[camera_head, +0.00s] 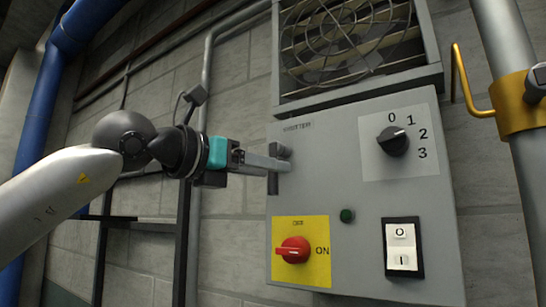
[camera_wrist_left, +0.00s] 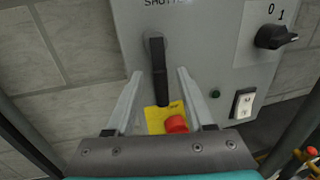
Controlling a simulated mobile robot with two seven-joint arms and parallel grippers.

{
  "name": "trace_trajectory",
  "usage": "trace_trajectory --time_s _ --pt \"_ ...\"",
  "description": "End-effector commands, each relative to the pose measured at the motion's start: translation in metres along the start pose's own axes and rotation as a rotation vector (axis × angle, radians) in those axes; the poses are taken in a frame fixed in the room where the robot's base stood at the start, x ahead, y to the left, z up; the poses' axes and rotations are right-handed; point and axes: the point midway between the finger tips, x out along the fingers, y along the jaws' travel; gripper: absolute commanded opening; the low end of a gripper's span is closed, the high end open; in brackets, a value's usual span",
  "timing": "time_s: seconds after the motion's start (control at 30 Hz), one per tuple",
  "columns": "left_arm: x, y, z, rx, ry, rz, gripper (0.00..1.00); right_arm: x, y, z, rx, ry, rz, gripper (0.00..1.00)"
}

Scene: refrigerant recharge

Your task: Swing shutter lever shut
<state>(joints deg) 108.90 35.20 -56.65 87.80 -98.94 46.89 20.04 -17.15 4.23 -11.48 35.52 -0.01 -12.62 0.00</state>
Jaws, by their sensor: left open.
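The shutter lever (camera_wrist_left: 157,62) is a dark handle below the "SHUTTER" label on the grey control panel (camera_head: 365,210). It hangs down from its pivot. In the head view the lever (camera_head: 273,183) is partly hidden by my left gripper (camera_head: 284,165), which reaches in from the left. In the left wrist view my left gripper (camera_wrist_left: 160,74) is open, with one finger on each side of the lever. The fingers look apart from the lever; whether either touches it I cannot tell. My right gripper is not in view.
The panel also carries a red knob (camera_head: 293,250) on a yellow plate, a green button (camera_head: 347,215), a black rotary knob (camera_head: 393,141) and a white rocker switch (camera_head: 402,247). A louvred fan (camera_head: 350,45) sits above. A grey pipe with a yellow handle (camera_head: 470,85) stands at right.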

Motion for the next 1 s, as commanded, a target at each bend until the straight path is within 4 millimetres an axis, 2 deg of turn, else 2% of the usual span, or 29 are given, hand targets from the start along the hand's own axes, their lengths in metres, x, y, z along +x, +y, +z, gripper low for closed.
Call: trace_trajectory --time_s 0.03,0.2,0.5,1.0 --pt "0.007 0.0 0.002 -0.002 0.001 -0.001 0.53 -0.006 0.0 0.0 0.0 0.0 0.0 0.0" --pt "0.019 0.0 0.001 -0.001 0.0 0.0 0.53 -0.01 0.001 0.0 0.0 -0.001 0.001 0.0" --pt "0.021 0.0 -0.001 -0.001 0.0 0.0 0.53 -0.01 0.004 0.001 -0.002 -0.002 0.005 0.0" --pt "0.02 0.0 0.0 -0.001 0.0 0.001 0.0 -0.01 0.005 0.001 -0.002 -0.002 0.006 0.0"
